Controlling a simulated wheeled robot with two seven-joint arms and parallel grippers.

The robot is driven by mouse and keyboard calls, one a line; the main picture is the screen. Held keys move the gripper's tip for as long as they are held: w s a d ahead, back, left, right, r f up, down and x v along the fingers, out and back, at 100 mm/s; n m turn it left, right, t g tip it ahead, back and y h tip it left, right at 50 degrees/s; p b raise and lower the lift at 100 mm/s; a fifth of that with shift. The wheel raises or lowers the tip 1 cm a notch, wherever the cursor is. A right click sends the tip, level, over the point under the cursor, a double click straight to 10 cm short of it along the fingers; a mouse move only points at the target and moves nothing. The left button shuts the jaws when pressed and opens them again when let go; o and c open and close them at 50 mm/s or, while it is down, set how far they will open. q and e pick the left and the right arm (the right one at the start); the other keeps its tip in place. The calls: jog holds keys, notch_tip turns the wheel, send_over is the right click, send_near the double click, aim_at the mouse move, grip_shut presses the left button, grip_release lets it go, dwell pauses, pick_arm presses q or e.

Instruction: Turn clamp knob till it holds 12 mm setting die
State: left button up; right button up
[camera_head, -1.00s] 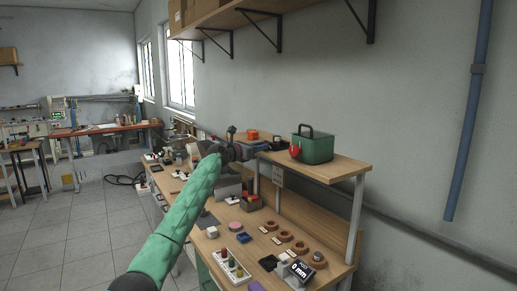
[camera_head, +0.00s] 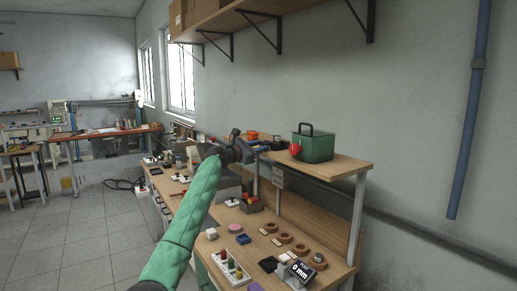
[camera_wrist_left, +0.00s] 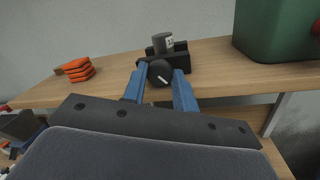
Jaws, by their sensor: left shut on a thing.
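In the left wrist view, the black round clamp knob (camera_wrist_left: 159,72) with a white pointer line sits between the blue fingers of my left gripper (camera_wrist_left: 160,78), which is shut on it. Behind the knob is the black clamp body (camera_wrist_left: 180,59). The grey cylindrical setting die (camera_wrist_left: 163,43), with a small light label, stands upright at the clamp. Whether the clamp jaws press on it cannot be told. In the head view, my left gripper (camera_head: 259,147) reaches the raised shelf and largely hides the clamp. My right gripper is out of view.
A green box (camera_head: 313,146) stands right of the clamp on the wooden shelf (camera_head: 345,167). Orange stacked pieces (camera_wrist_left: 75,68) lie left of it. The bench below holds rings, small blocks and a display (camera_head: 299,270) reading 0 mm.

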pick_arm(q)
jog(key=o, duration=1)
jog(key=shift+c, duration=0.2)
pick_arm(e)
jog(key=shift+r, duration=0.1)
